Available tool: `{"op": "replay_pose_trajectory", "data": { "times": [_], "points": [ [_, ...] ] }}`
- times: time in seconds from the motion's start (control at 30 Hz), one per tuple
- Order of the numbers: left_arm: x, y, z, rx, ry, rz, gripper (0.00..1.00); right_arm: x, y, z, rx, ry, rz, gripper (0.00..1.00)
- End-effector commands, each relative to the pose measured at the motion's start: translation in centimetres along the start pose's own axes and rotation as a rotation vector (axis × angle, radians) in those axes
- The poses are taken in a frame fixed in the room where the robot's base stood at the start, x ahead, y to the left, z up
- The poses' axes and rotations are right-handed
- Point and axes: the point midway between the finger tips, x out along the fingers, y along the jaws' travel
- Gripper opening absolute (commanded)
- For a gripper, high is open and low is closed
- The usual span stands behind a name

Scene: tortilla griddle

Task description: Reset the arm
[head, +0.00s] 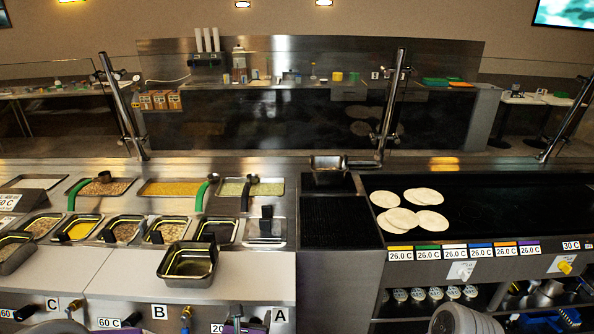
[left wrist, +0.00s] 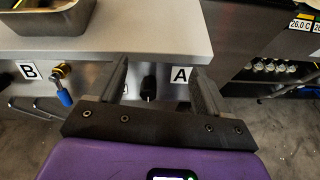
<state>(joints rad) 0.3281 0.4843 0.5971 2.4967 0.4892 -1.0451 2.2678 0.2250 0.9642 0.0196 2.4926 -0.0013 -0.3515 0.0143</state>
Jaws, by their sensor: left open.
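My left gripper (head: 247,321) is at the bottom edge of the head view, in front of the cabinet front near the A label (head: 280,315). In the left wrist view its two dark fingers (left wrist: 160,76) are spread apart with nothing between them, above a purple gripper body. The fingers point toward the counter edge, with the A label (left wrist: 181,75) showing between them. My right gripper does not show in either view.
An empty steel pan (head: 188,276) sits on the white counter (head: 120,268). Food trays with green-handled ladles lie behind it. Several tortillas (head: 428,195) lie on the black griddle (head: 500,205) at right. Knobs and a blue-handled valve (left wrist: 64,92) stick out from the cabinet front.

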Motion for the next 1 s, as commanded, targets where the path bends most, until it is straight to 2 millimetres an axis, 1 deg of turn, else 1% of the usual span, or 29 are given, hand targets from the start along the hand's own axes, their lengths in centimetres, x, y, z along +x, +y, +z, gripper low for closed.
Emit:
{"op": "replay_pose_trajectory", "data": {
  "times": [0.27,0.37,0.47,0.5,0.57,0.6,0.67,0.7,0.77,0.8,0.9,1.0],
  "points": [
    [1.1,-1.5,-4.7,0.349,0.100,-0.113,0.78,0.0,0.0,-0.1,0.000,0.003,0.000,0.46],
    [1.3,-2.2,-7.0,0.517,0.137,-0.180,0.78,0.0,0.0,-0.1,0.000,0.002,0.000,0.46],
    [1.4,-3.1,-10.1,0.734,0.172,-0.279,0.78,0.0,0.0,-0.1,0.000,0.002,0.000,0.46],
    [1.3,-3.5,-11.6,0.833,0.184,-0.329,0.78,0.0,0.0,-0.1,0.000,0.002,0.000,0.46],
    [1.0,-4.0,-13.9,0.989,0.194,-0.414,0.78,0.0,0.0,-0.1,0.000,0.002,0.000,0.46],
    [0.8,-4.4,-15.4,1.092,0.195,-0.473,0.78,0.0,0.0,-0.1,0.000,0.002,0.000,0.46],
    [0.3,-4.9,-17.6,1.243,0.188,-0.568,0.78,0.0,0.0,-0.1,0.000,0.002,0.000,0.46],
    [-0.1,-5.2,-19.1,1.343,0.176,-0.633,0.78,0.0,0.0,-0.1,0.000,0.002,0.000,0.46],
    [-0.9,-5.6,-21.3,1.487,0.151,-0.735,0.78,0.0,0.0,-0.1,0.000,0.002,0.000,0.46],
    [-1.4,-5.8,-22.8,1.580,0.128,-0.806,0.78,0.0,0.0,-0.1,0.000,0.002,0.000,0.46],
    [-3.1,-6.2,-26.3,1.799,0.042,-0.990,0.78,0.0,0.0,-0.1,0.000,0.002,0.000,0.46],
    [-4.9,-6.3,-29.2,1.976,-0.067,-1.156,0.78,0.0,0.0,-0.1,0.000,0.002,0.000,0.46]
  ]
}}
